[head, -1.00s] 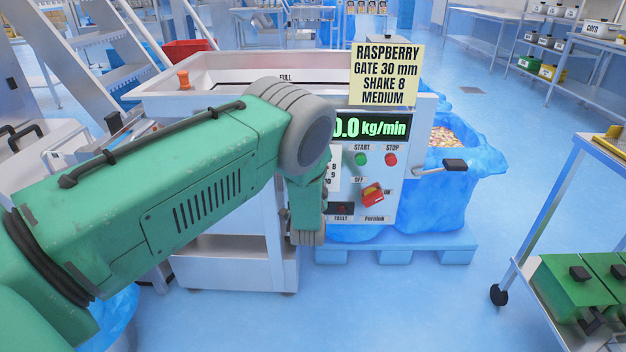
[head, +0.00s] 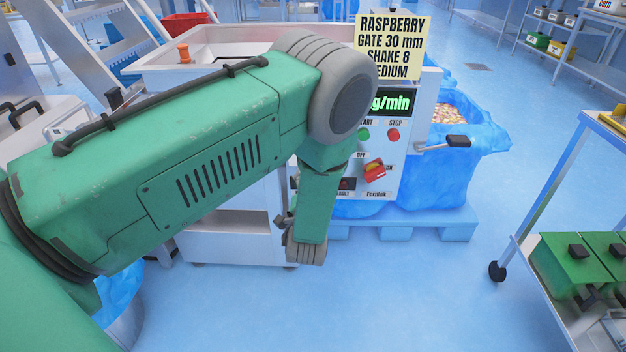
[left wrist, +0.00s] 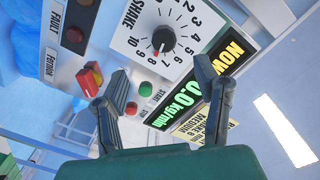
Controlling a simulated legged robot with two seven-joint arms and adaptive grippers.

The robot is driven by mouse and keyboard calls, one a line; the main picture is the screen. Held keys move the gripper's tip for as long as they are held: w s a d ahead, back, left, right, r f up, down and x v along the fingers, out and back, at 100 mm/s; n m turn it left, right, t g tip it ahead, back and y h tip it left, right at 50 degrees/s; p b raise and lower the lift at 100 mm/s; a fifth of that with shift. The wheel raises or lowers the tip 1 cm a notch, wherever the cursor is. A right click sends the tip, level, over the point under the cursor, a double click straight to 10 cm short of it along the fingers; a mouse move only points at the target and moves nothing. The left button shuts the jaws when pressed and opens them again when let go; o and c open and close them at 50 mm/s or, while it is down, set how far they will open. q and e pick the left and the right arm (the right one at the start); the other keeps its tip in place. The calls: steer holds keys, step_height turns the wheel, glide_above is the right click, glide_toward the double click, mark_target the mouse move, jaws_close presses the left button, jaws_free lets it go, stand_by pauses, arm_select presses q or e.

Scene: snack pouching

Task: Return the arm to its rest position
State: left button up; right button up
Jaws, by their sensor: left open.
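My left arm (head: 215,160) reaches in from the left in the head view, its elbow in front of the machine's control panel (head: 390,180) and its forearm hanging down. The left gripper itself is mostly hidden there. In the left wrist view the left gripper (left wrist: 170,80) is open, its two dark fingers apart with nothing held. Beyond them are the shake dial (left wrist: 163,40), the green start button (left wrist: 147,88), the red stop button (left wrist: 131,108), the red and yellow switch (left wrist: 90,80) and the lit display (left wrist: 185,95). The fingers look apart from the panel. My right gripper is not visible.
A yellow raspberry sign (head: 392,45) tops the panel. A blue-lined bin (head: 480,160) stands behind on a blue pallet (head: 440,228). A cart (head: 600,130) with green boxes (head: 570,265) is at the right. Floor between cart and machine is clear.

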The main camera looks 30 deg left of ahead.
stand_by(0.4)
arm_select(q)
steer(key=s+d+f+g+h, duration=0.3)
steer(key=s+f+g+h, duration=0.3)
steer(key=s+f, duration=0.75)
steer(key=s+d+n+g+h, duration=0.1)
steer(key=s+g, duration=0.3)
steer(key=s, duration=0.8)
steer(key=s+d+n+g+h+p, duration=0.1)
steer(key=s+d+g, duration=0.3)
steer(key=s, duration=0.8)
steer(key=shift+s+d+f+g+h, duration=0.15)
steer(key=shift+d+f+g+h, duration=0.05)
steer(key=shift+g+h, duration=0.2)
